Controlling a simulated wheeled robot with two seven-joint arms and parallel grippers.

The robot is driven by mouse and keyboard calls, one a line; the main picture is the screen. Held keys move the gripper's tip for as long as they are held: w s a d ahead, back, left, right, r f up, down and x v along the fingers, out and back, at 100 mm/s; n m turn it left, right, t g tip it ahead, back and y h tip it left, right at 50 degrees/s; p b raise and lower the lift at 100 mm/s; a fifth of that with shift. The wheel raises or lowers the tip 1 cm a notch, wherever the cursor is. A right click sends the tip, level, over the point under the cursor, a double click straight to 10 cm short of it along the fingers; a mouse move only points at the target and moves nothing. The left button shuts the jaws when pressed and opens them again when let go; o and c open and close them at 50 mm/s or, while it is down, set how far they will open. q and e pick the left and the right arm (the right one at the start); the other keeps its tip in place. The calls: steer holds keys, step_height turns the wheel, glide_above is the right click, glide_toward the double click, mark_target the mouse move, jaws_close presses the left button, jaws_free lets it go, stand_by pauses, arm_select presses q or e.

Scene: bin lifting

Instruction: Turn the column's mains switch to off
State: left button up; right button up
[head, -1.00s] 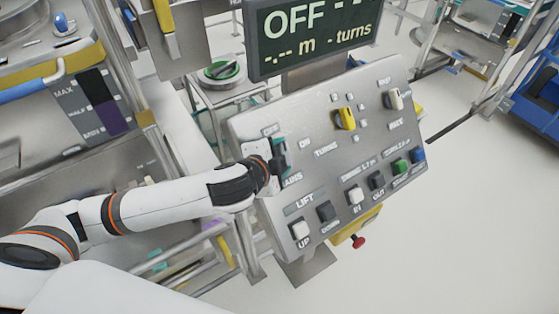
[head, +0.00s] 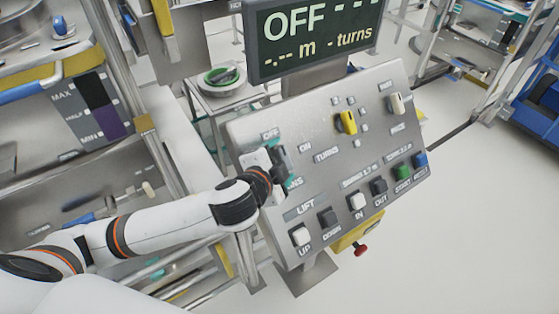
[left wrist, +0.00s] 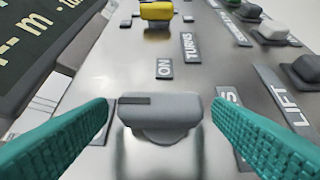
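The mains switch is a grey knob with a dark mark on its left end in the left wrist view (left wrist: 160,113). Its bar lies crosswise. In the head view my gripper hides the knob. My left gripper (head: 281,163) is at the panel's left side, beside the OFF label (head: 270,135). In the left wrist view its teal fingers (left wrist: 160,112) stand open on both sides of the knob, with a narrow gap at each side. The display (head: 312,35) on the column reads OFF, with dashes for m and turns. My right gripper is not in view.
The tilted grey control panel (head: 320,185) carries a yellow turns knob (head: 346,122), a white knob (head: 396,104) and several push buttons along its lower edge. A red button (head: 361,249) sits below. Metal frames stand at the left.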

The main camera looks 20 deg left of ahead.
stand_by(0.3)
arm_select(q)
steer(key=d+p+v, duration=0.1)
steer(key=p+v, duration=0.6)
steer(key=v, duration=0.5)
steer(key=shift+a, duration=0.45)
steer(key=shift+f, duration=0.1)
